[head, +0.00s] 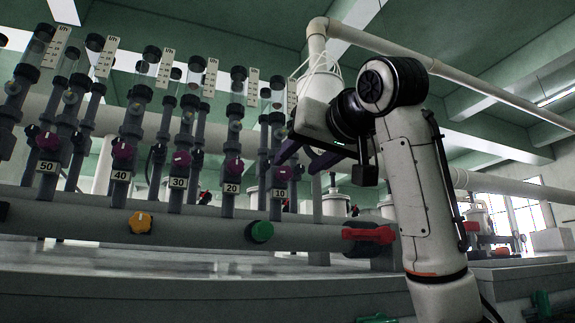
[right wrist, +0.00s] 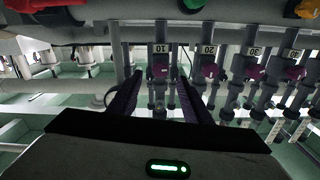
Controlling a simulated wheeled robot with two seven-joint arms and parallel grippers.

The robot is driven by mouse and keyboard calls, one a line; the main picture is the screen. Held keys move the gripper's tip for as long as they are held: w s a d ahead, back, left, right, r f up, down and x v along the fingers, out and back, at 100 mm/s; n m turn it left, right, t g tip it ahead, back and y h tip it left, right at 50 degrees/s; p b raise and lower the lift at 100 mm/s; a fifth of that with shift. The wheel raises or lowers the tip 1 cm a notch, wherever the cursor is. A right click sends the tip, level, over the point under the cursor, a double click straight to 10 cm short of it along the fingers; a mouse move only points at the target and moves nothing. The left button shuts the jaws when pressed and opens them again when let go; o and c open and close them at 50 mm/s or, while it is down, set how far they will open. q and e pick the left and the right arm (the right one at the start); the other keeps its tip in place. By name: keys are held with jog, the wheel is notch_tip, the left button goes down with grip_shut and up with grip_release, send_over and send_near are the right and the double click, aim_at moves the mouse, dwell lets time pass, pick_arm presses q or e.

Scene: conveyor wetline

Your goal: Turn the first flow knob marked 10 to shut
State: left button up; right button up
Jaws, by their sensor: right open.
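The flow knob marked 10 (head: 281,172) is purple and sits above its "10" plate (head: 280,194), on the rightmost pipe of the row in the head view. My right gripper (head: 298,156) is open and comes from the right, its fingers close to this pipe. In the right wrist view, which is upside down, the knob (right wrist: 159,70) shows between the two dark fingers (right wrist: 158,82), just beyond their tips. No contact shows. The knob's exact turn is hard to read. My left gripper is in neither view.
Purple knobs marked 20 (head: 233,168), 30 (head: 181,158), 40 (head: 122,150) and 50 (head: 48,141) stand to the left. Below are a yellow knob (head: 141,222), a green knob (head: 260,231) and a red valve handle (head: 368,235) on the horizontal pipe.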

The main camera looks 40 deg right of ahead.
aim_at(286, 173)
jog(key=p+x, duration=0.1)
jog(key=x, duration=0.4)
jog(key=shift+w, duration=0.35)
jog(key=c, duration=1.1)
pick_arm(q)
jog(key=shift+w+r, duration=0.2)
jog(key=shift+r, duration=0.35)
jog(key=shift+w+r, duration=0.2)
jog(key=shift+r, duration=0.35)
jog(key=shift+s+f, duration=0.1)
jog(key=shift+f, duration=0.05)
pick_arm(e)
jog(key=shift+m, duration=0.3)
